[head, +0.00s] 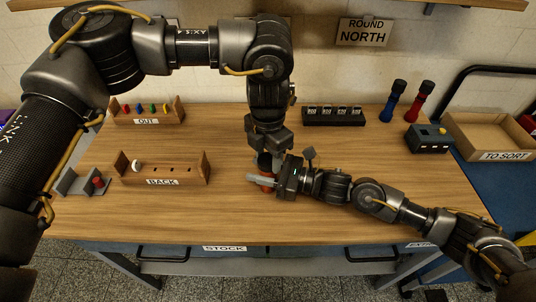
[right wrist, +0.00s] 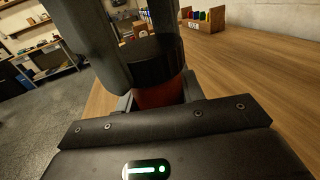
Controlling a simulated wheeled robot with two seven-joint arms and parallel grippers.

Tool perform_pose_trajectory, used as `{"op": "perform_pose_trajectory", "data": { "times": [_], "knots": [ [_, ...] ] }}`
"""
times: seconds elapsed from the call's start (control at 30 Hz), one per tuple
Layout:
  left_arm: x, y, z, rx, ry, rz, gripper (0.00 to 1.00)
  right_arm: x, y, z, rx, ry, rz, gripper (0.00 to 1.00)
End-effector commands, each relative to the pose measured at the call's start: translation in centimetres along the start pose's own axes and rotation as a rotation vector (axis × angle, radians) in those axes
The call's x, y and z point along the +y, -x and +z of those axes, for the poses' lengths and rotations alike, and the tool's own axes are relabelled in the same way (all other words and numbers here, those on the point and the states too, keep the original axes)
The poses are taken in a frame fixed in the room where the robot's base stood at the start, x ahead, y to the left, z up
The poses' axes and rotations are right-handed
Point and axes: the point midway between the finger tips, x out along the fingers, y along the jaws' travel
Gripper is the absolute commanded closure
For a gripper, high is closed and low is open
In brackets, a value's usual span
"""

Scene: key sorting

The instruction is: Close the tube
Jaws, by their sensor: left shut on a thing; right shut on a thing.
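The tube has a red body (head: 266,184) and a black cap (head: 264,160), and it stands upright over the front middle of the table. My left gripper (head: 265,152) comes down from above and is shut on the black cap. My right gripper (head: 268,180) reaches in from the right and is shut around the red body. In the right wrist view the red body (right wrist: 160,95) sits between my right fingers, with the cap (right wrist: 150,52) directly above it between my left fingers. Any small gap or thread between cap and body cannot be made out.
A blue tube (head: 391,105) and a red tube (head: 418,104) with black tops stand at the back right, near a dark box (head: 428,138) and the TO SORT tray (head: 490,156). The OUT rack (head: 146,121), BACK rack (head: 162,182) and a grey holder (head: 72,184) are left. Bare wood surrounds the grippers.

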Motion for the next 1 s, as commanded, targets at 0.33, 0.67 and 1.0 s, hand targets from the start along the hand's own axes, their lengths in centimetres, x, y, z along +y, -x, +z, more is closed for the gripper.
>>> {"op": "perform_pose_trajectory", "data": {
  "times": [0.33,0.67,1.0],
  "knots": [
    [0.0,0.0,0.0,-0.001,-0.05,0.001,0.34,0.1,0.0,0.0,0.0,-0.001,0.002,1.0],
    [0.0,0.1,0.0,-0.001,-0.049,0.0,0.29,0.0,0.0,0.0,0.0,-0.001,0.001,1.0],
    [0.1,5.2,0.1,-0.004,-0.048,0.004,0.29,0.0,0.0,0.0,0.001,0.0,0.0,1.0]
  ]
}}
